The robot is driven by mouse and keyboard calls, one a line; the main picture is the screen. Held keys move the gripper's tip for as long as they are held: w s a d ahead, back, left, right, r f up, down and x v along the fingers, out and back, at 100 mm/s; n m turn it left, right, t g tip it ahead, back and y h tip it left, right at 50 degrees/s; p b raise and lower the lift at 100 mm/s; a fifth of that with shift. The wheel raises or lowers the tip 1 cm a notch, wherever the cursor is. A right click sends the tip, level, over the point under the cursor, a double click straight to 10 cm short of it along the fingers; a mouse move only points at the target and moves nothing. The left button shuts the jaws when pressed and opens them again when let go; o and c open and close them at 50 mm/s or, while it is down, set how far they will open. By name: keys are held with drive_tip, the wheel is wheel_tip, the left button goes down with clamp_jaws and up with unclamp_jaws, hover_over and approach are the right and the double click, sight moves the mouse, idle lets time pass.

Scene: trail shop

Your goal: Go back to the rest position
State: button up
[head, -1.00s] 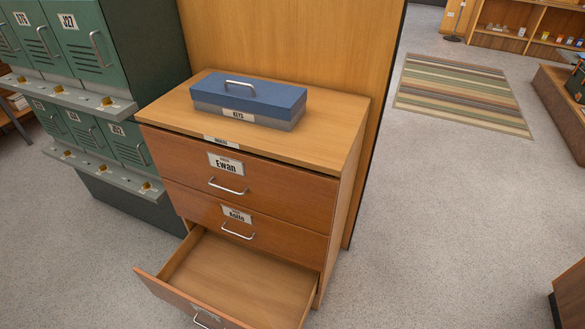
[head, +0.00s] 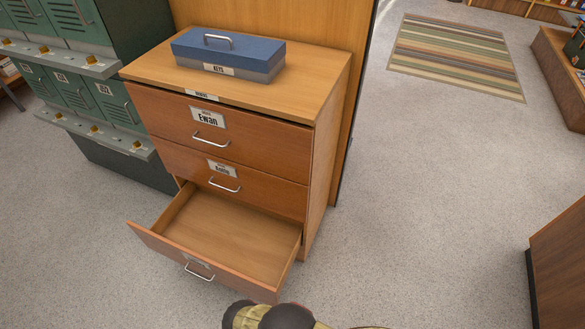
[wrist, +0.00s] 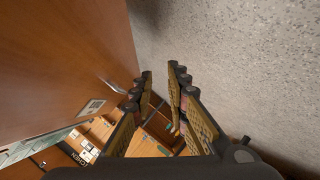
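My gripper (wrist: 160,78) shows in the wrist view with its two fingers apart and nothing held between them. A wooden drawer cabinet (head: 327,150) stands in the head view. Its top drawer (head: 240,140) is labelled Ewan and is shut, as is the middle drawer (head: 185,165). The bottom drawer (head: 235,245) is pulled out, and its visible inside is empty. Part of my arm (head: 270,316) shows at the bottom edge, in front of the open drawer. The wrist view shows a brown wooden face (wrist: 60,60) left of my fingers, with a handle and a label.
A blue box (head: 228,55) labelled KEYS sits on the cabinet top. Green lockers (head: 125,105) stand at the left. A striped rug (head: 455,58) lies at the back right. A wooden block (head: 560,265) stands at the right edge. The grey floor (head: 420,210) between is clear.

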drive_tip(key=s+d+f+m+g+h, duration=0.3)
drive_tip(key=s+d+f+g+h, duration=0.15)
drive_tip(key=s+d+f, duration=0.3)
drive_tip(key=w+d+r+m+g+h, duration=0.2)
drive_tip(key=w+r+m, duration=0.15)
drive_tip(key=r, duration=1.15)
drive_tip(key=w+d+r+m+g+h, duration=0.2)
drive_tip(key=w+r, duration=0.2)
drive_tip(key=r, duration=1.2)
drive_tip(key=w+d+r+m+g+h, duration=0.2)
drive_tip(key=w+r+m, duration=0.1)
drive_tip(key=r, duration=1.2)
drive_tip(key=s+d+r+m+t, duration=0.1)
drive_tip(key=d+r+m+t, duration=0.1)
drive_tip(key=d+r, duration=0.7)
drive_tip(key=s+d+r+m+t, duration=0.1)
drive_tip(key=d+r+m+t, duration=0.2)
drive_tip(key=d+r, duration=0.5)
drive_tip(key=s+d+r+m+t+y+p, duration=0.1)
drive_tip(key=d+r+m+t, duration=0.2)
drive_tip(key=d+r, duration=0.6)
wheel_tip(320, 180, up, 18)
drive_tip(key=shift+s+d+f, duration=0.25)
drive_tip(key=shift+s+d, duration=0.05)
drive_tip(key=shift+s, duration=0.05)
drive_tip(key=shift+a, duration=0.1)
